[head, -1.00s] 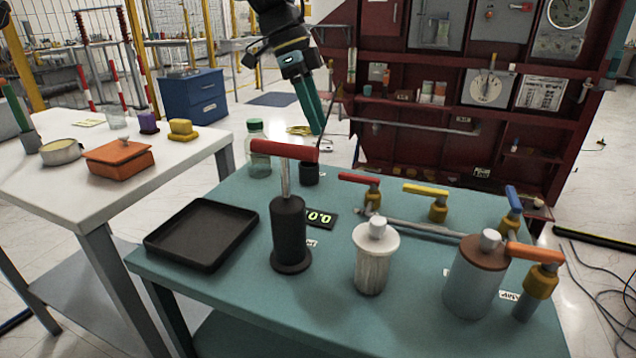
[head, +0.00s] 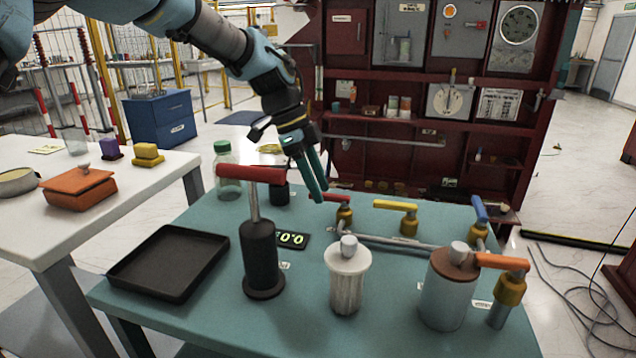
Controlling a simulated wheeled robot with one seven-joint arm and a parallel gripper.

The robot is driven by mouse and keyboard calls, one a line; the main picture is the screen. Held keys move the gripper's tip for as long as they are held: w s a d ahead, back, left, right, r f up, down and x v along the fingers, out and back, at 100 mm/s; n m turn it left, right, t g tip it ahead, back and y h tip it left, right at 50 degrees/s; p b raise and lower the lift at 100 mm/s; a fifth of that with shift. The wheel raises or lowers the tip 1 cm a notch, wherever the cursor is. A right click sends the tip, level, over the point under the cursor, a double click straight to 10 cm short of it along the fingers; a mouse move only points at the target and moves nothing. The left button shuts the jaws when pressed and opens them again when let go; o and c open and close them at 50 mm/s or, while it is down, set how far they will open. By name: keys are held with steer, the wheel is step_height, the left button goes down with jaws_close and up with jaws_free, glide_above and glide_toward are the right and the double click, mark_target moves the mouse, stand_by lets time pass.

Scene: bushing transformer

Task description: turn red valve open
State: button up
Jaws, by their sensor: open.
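The red valve (head: 343,210) has a red lever handle on a brass body and stands on the teal table (head: 208,322), at the left end of a grey pipe (head: 395,241). Its handle points left in the picture. My gripper (head: 318,194) reaches down from the upper left with its green fingers open and empty. In the picture its fingertips overlap the left end of the red handle. I cannot tell whether they touch it.
A yellow valve (head: 409,222), a blue valve (head: 479,220) and an orange valve (head: 509,283) stand to the right. A black pump with a red handle (head: 252,174) stands tall in front left. A ribbed white jar (head: 346,280) and a black tray (head: 165,262) are nearer.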

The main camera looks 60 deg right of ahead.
jaws_close()
stand_by(0.5)
stand_by(1.0)
